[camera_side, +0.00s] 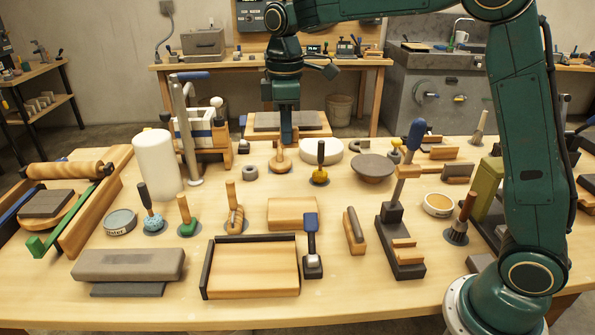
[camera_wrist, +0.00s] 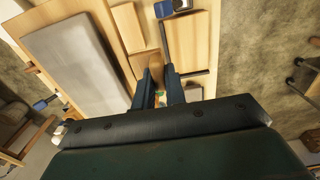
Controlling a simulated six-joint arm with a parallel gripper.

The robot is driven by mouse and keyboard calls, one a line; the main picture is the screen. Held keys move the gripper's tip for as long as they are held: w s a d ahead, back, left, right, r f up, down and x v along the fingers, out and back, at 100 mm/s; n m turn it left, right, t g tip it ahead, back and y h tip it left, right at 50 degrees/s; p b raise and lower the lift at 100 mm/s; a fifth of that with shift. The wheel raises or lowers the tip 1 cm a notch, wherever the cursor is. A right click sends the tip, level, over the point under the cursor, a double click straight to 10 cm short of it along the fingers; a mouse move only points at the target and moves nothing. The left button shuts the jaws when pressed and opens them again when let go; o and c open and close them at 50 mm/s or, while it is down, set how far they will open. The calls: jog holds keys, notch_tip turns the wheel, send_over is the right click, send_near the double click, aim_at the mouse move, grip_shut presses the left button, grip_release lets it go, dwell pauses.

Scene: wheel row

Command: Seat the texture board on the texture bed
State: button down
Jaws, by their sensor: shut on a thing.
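My gripper (camera_side: 288,138) is low over the back half of the table, fingers pointing down. In the wrist view its two blue fingers (camera_wrist: 157,72) close around a brown wooden piece (camera_wrist: 156,64). In the side view a small wooden piece with an upright grip and rounded base (camera_side: 281,160) shows right at the fingertips; I take it as the texture board. I cannot tell whether its base touches the table. A pale wooden tray with dark edges at its left and back (camera_side: 252,272) lies at the front; it may be the texture bed. It also shows in the wrist view (camera_wrist: 195,42).
A grey slab (camera_side: 270,120) lies on wood behind my gripper. A white cylinder (camera_side: 157,165) and a lever press (camera_side: 190,135) stand to the left. A flat wooden block (camera_side: 292,213), a blue-handled tool (camera_side: 312,245) and several upright tools stand between gripper and front edge.

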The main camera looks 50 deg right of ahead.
jog(key=s+a, duration=0.3)
jog(key=a, duration=0.7)
jog(key=s+a, duration=0.3)
jog(key=a, duration=0.6)
notch_tip(320, 180, down, 18)
jog(key=shift+f, duration=0.2)
jog(key=shift+f, duration=0.25)
jog(key=shift+f, duration=1.7)
jog(key=shift+f, duration=1.2)
dwell(2.0)
